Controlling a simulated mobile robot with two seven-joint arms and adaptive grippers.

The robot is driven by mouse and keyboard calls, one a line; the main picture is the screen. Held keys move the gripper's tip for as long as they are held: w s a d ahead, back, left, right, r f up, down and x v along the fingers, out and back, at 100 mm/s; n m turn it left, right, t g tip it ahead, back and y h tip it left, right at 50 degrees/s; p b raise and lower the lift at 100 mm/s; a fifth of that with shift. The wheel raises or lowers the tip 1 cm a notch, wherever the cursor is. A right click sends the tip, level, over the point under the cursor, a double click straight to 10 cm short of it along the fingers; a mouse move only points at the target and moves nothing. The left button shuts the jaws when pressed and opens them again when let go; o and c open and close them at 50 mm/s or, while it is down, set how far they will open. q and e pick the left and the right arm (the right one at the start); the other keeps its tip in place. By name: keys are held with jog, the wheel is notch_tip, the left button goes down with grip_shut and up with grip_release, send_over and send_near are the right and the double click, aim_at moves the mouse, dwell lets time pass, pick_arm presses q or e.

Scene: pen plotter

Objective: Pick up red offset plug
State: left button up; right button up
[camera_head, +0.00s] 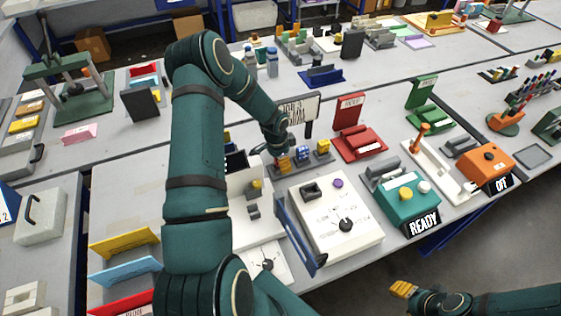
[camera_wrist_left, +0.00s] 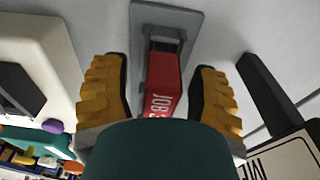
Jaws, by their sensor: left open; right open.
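The red plug (camera_wrist_left: 163,82), a red block with white lettering that reads partly "JOB", stands in a grey holder (camera_wrist_left: 183,20) in the left wrist view. My left gripper (camera_wrist_left: 158,95) is open, with one yellow finger on each side of the plug and visible gaps between. In the head view my left gripper (camera_head: 274,150) is over the left end of the plug rack and hides most of the red plug there. A blue plug (camera_head: 302,153) and a yellow plug (camera_head: 323,146) stand to its right. My right gripper (camera_head: 403,289) is open and empty, off the table's front edge.
A white plotter box (camera_head: 335,222) stands in front of the rack. A sign board (camera_head: 298,110) stands behind it, and a red stand (camera_head: 358,140) is to the right. A teal box marked READY (camera_head: 408,198) and an orange box (camera_head: 485,162) are farther right.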

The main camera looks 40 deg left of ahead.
pick_arm(q)
grip_shut()
jog(key=shift+r, duration=0.1)
